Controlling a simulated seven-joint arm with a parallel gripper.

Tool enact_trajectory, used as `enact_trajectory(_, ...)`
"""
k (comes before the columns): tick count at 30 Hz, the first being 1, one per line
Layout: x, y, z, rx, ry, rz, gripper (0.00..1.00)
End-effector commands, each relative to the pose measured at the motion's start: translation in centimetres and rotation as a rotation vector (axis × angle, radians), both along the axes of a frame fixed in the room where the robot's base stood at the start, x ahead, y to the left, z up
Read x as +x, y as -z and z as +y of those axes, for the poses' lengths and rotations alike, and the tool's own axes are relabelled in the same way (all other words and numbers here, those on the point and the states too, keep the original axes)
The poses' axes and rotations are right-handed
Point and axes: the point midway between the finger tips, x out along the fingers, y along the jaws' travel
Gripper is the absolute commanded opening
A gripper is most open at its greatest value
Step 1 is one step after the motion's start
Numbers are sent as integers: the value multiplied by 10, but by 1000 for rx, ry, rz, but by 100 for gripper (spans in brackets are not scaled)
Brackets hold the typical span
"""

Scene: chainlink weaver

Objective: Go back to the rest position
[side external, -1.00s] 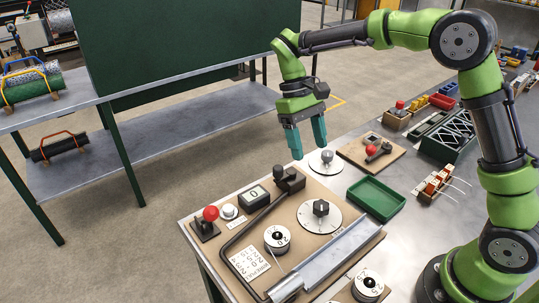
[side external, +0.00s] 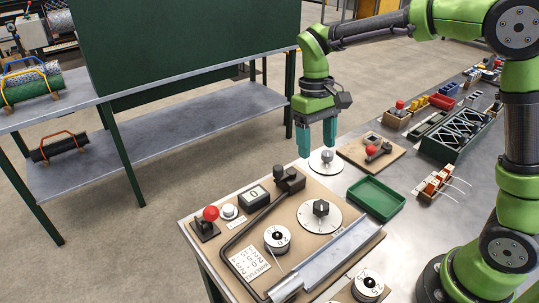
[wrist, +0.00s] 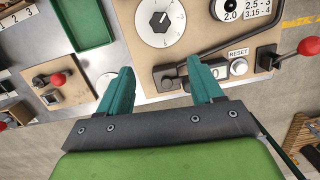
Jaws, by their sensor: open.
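My gripper (side external: 317,138) is open and empty, with its teal fingers pointing down. In the side external view it hangs above the far edge of the metal bench, around a round metal disc with a knob (side external: 326,160) as seen in the picture; the exact height cannot be told. In the wrist view my gripper's two fingertips (wrist: 162,78) stand apart, with the bench edge and the control board behind them.
The tan control board (side external: 250,240) carries a dial (side external: 320,213), a red-knobbed lever (side external: 210,214), a counter (side external: 254,197) and a bent bar. A green tray (side external: 376,198) and a small board with a red-knobbed lever (side external: 372,152) lie nearby. A green-legged shelf (side external: 190,133) stands left across open floor.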

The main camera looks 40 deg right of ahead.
Motion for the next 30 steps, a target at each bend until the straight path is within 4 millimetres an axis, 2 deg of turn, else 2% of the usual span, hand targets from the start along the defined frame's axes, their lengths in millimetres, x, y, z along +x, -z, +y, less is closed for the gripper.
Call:
enact_trajectory(9, -69, -35, -11, 98, 165, -369, 66)
enact_trajectory(18, -130, -49, -20, 198, 302, -663, 66)
enact_trajectory(22, -144, -54, -21, 216, 314, -719, 66)
enact_trajectory(30, -146, -63, -23, 220, 315, -758, 66)
